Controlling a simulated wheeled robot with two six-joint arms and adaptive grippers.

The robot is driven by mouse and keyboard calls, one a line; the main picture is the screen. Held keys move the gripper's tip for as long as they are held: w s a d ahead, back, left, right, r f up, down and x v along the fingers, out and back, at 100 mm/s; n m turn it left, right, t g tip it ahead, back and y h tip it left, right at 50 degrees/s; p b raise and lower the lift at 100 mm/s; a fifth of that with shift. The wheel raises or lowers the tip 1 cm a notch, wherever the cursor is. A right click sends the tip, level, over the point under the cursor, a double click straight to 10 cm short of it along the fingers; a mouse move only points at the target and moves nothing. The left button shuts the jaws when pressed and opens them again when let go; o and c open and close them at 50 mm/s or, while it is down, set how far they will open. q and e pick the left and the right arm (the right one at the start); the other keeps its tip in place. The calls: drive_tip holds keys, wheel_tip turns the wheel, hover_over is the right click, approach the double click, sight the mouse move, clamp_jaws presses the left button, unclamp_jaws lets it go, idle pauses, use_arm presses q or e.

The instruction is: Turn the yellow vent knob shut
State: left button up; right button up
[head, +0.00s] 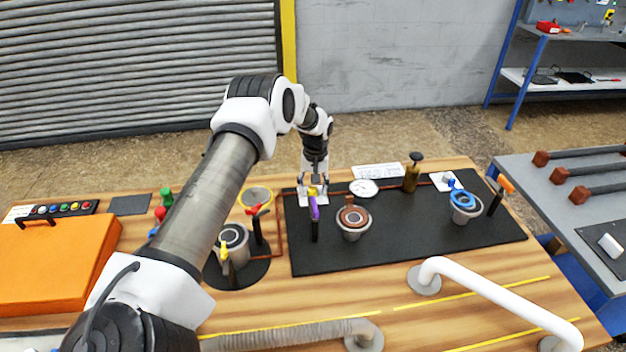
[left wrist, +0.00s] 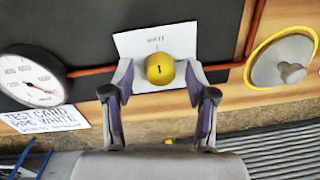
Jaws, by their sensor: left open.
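A round yellow knob (left wrist: 160,69) with a short dark mark sits before a small white printed card (left wrist: 150,44) in the left wrist view. My left gripper (left wrist: 160,88) is open, with one finger on each side of the knob. A gap seems to show between the knob and the fingers; I cannot tell whether they touch it. My right gripper is not in view.
A purple-handled lever (head: 313,207) stands just in front of the gripper. A white gauge (head: 363,188) is to its right and a yellow-rimmed disc (head: 257,193) to its left. A red lever (head: 257,211) and a brown-topped pot (head: 353,221) stand nearby. A white pipe (head: 490,290) arches in front.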

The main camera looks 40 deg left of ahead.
sight(315, 190)
use_arm(q)
wheel_tip(315, 190, up, 12)
drive_tip(key=shift+w+d+f, duration=0.2)
drive_tip(key=shift+w+f, duration=0.05)
idle(0.3)
